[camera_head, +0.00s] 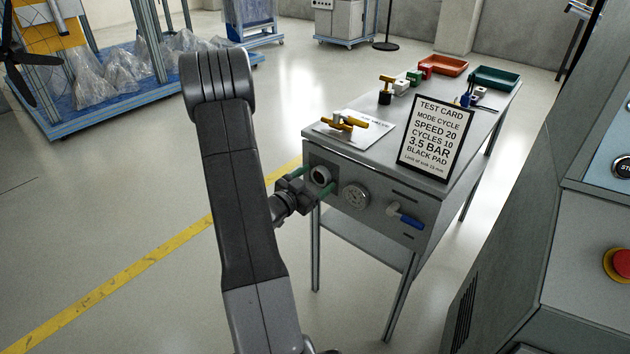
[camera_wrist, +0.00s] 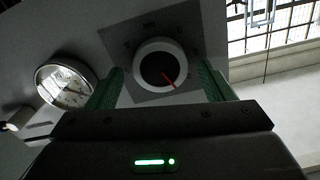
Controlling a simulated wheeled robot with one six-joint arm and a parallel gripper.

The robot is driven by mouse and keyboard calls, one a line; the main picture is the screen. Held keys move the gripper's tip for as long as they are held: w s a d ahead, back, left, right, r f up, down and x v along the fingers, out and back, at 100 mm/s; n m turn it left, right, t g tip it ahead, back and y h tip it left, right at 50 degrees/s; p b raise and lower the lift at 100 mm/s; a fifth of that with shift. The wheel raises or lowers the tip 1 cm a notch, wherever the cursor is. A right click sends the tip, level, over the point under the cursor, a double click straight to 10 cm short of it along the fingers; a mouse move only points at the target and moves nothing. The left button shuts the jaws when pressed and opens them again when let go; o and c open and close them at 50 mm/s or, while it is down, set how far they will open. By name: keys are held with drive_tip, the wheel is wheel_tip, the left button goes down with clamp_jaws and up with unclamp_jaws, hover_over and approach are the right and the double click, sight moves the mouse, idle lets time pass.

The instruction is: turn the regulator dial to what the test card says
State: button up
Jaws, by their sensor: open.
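The regulator dial (camera_head: 320,176) is a round knob on the front panel of the grey bench, at its left end. In the wrist view the dial (camera_wrist: 158,66) has a dark face, a light rim and a red pointer toward the lower right. The scale marks around it are too dim to read. My gripper (camera_head: 300,181) is open, with its green fingers on either side of the dial; I cannot tell whether they touch it. The test card (camera_head: 435,137) stands on the bench and reads mode cycle, speed 20, cycles 10, 3.5 bar, black pad.
A pressure gauge (camera_head: 355,195) sits right of the dial, and a blue-handled valve (camera_head: 405,216) further right. On the bench top (camera_head: 380,125) are brass-coloured parts (camera_head: 343,122), an orange tray (camera_head: 443,65) and a green tray (camera_head: 494,78). A grey machine with a red button (camera_head: 622,262) stands at right.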

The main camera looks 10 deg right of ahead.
drive_tip(key=shift+w+d, duration=0.1)
drive_tip(key=c, duration=1)
drive_tip(key=shift+o, duration=0.2)
drive_tip(key=shift+f+b, duration=0.1)
drive_tip(key=shift+b, duration=0.25)
drive_tip(key=m+b, duration=0.1)
drive_tip(key=b, duration=0.1)
drive_tip(key=m+b, duration=0.2)
drive_tip(key=b, duration=0.1)
drive_tip(key=shift+f+m, duration=0.2)
drive_tip(key=shift+m, duration=0.1)
drive_tip(key=m+b, duration=0.3)
drive_tip(key=b, duration=0.1)
drive_tip(key=shift+m, duration=0.3)
drive_tip(key=shift+d+r+m+b, duration=0.1)
drive_tip(key=shift+m+b, duration=0.7)
drive_tip(key=shift+b, duration=0.25)
drive_tip(key=shift+r, duration=0.1)
